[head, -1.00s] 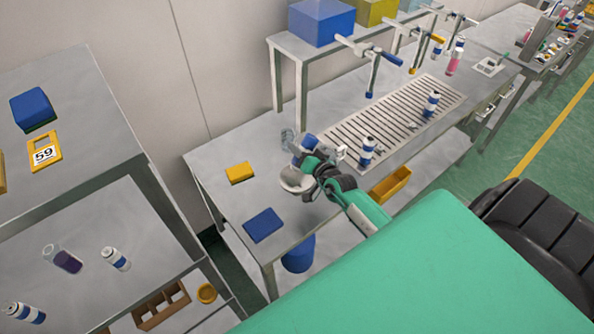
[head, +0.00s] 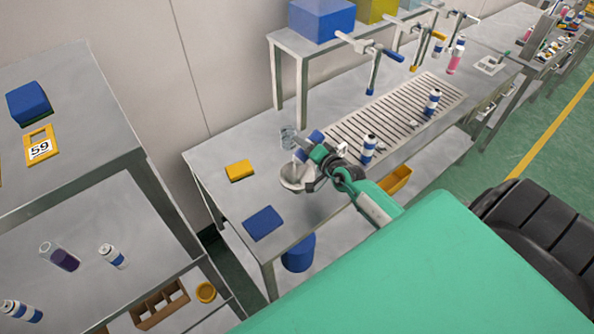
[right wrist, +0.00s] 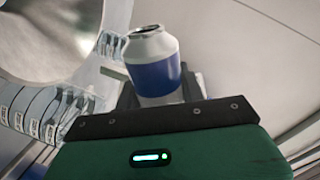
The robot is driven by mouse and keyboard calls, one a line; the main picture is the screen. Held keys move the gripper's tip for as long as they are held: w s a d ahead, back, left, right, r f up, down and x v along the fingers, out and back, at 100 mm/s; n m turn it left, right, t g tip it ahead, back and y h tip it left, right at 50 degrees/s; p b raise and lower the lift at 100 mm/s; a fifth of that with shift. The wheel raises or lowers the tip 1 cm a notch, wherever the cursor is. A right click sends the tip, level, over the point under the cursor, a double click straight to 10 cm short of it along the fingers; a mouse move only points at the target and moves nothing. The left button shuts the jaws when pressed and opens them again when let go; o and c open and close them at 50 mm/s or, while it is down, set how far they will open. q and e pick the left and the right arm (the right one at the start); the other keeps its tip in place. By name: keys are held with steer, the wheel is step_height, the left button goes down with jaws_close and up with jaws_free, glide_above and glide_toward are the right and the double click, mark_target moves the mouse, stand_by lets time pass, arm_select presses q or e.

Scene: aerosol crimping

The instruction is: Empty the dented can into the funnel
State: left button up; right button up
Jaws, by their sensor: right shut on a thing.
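The can (head: 313,138), white with a blue band, is held tilted in my right gripper (head: 318,153), above and beside the funnel. In the right wrist view the can (right wrist: 155,72) sits between the jaws with its dark open top showing. I cannot make out a dent. The funnel (head: 291,183), a pale grey metal bowl, stands on the bench below and left of the gripper. Its shiny inside also shows in the right wrist view (right wrist: 60,30) at the upper left. Whether liquid is flowing cannot be told. My left gripper is not in view.
A clear beaker (head: 288,138) stands just behind the funnel. Another can (head: 368,149) stands right of my gripper, near the slatted conveyor (head: 400,110).

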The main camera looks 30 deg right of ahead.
steer(key=shift+d+f+m+b, duration=0.4)
steer(key=shift+f+m+b, duration=0.2)
steer(key=shift+f+m, duration=0.1)
steer(key=shift+w+d+m, duration=0.1)
steer(key=shift+m, duration=0.2)
steer(key=shift+r, duration=0.1)
steer(key=m+b, duration=0.1)
steer(key=f+m+y+b, duration=0.1)
steer(key=b, duration=0.1)
steer(key=shift+d+f+m+y, duration=0.25)
steer(key=shift+f+m+y, duration=0.05)
steer(key=shift+m, duration=0.1)
steer(key=shift+r, duration=0.1)
